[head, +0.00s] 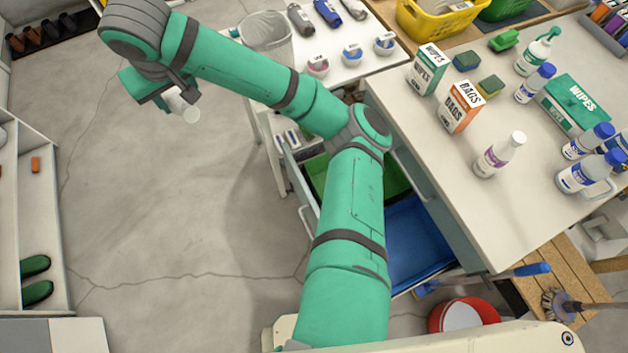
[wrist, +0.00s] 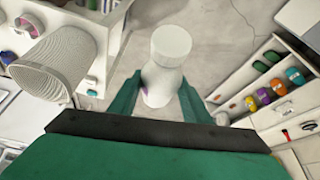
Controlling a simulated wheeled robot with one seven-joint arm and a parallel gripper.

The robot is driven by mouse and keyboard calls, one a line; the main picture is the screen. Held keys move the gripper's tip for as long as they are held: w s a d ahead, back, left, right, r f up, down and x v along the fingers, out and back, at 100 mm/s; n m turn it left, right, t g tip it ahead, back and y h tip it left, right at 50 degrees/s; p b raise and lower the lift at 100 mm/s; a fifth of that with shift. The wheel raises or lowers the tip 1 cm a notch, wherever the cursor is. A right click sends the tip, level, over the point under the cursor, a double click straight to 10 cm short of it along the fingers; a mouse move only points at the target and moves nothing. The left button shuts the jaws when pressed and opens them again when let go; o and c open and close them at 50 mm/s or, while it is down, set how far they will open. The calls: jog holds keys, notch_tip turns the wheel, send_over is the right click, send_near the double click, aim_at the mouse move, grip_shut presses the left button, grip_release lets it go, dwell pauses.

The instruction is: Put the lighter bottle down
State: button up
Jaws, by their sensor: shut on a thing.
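In the wrist view a white bottle (wrist: 169,62) with a white cap and a trace of purple on its side is held between the green fingers of my gripper (wrist: 158,100). In the head view the held bottle (head: 190,112) shows its white end beyond my gripper (head: 172,103), above open floor at the upper left. Another white bottle with a purple label (head: 498,155) stands upright on the white countertop (head: 440,165). Part of the held bottle is hidden behind the gripper.
The countertop also holds boxes, sponges and several blue-capped bottles. A blue drawer (head: 420,240) is open below it. A white shelf (head: 40,200) stands at left. The floor between is clear.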

jog(key=w+d+f+m+g+h, duration=0.1)
jog(key=w+d+f+m+g, duration=0.2)
jog(key=d+m, duration=0.45)
jog(key=w+d+f+m+g+h, duration=0.1)
jog(key=w+d+f+m, duration=0.4)
jog(key=m, duration=0.5)
jog(key=s+d+f+m+t+y, duration=0.1)
jog(key=s+d+f+m+y, duration=0.1)
jog(key=d+f+m, duration=0.4)
jog(key=s+d+f+m+t+y, duration=0.15)
jog(key=d+f+m, duration=0.25)
jog(key=f+m, duration=0.4)
jog(key=s+d+f+m+t+h, duration=0.25)
jog(key=s+d+f+m, duration=0.35)
jog(key=s+f, duration=0.4)
jog(key=s+d+f+m+t+h, duration=0.1)
jog(key=s+d+f+m+t, duration=0.35)
jog(key=s+d+f, duration=0.55)
jog(key=d+x, duration=0.3)
jog(key=x, duration=1.8)
jog(key=shift+f, duration=0.4)
